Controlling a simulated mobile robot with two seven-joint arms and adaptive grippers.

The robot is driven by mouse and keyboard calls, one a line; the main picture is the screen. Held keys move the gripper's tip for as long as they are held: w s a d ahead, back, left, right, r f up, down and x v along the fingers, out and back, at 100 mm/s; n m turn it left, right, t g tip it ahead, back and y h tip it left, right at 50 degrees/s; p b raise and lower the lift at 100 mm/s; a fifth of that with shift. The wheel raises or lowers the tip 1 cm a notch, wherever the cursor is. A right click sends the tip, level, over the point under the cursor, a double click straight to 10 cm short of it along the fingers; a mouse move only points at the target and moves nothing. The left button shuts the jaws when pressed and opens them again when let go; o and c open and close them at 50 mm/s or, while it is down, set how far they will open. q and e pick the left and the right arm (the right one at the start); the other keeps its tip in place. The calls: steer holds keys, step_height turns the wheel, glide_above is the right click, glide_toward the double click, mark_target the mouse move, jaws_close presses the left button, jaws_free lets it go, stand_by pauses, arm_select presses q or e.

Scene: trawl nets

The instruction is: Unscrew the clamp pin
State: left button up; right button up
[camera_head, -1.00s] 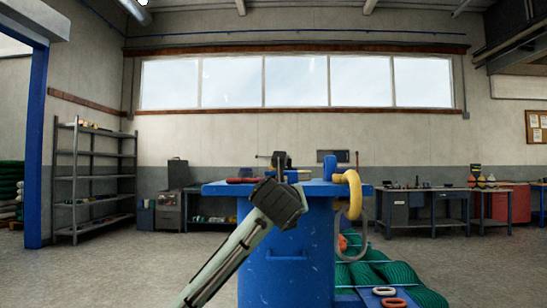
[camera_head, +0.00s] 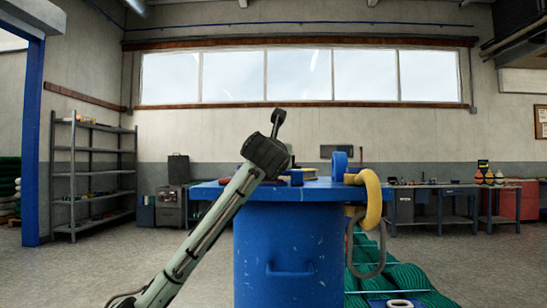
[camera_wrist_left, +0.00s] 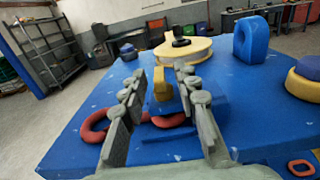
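My left arm comes in from the left in the head view, with its dark gripper (camera_head: 278,118) above the blue table top (camera_head: 225,192). In the left wrist view the gripper (camera_wrist_left: 161,75) is open and empty, its two fingers apart. A small yellow block (camera_wrist_left: 162,83) shows between the fingertips, apparently beyond them. A red ring (camera_wrist_left: 92,128) lies on the table behind the left finger. Farther back is a cream disc (camera_wrist_left: 184,50) with a black knob (camera_wrist_left: 181,38). I cannot tell which part is the clamp pin. My right gripper is out of view.
A blue upright loop (camera_wrist_left: 251,40) and a blue-and-yellow round piece (camera_wrist_left: 308,82) stand on the table's right. A yellow ring (camera_head: 373,198) hangs at its right edge in the head view. Green netting (camera_head: 405,277) lies on the floor, right. Shelves (camera_head: 93,180) stand far left.

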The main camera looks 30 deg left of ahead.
arm_select(q)
steer(key=shift+x, duration=1)
steer(key=shift+c, duration=0.5)
jaws_close()
steer(key=n+g+y, duration=0.5)
steer(key=g, duration=0.1)
steer(key=shift+d+n+y, duration=0.1)
steer(key=shift+n+y, duration=0.2)
steer(key=shift+y, duration=0.1)
steer(key=n+g+y, duration=0.1)
steer(key=n+g, duration=0.1)
steer(key=g, duration=0.1)
steer(key=n+g+y, duration=0.1)
steer(key=n+g, duration=0.2)
steer(key=g, duration=0.1)
steer(key=shift+y, duration=0.3)
steer(key=shift+n+g, duration=0.3)
steer(key=shift+g, duration=0.3)
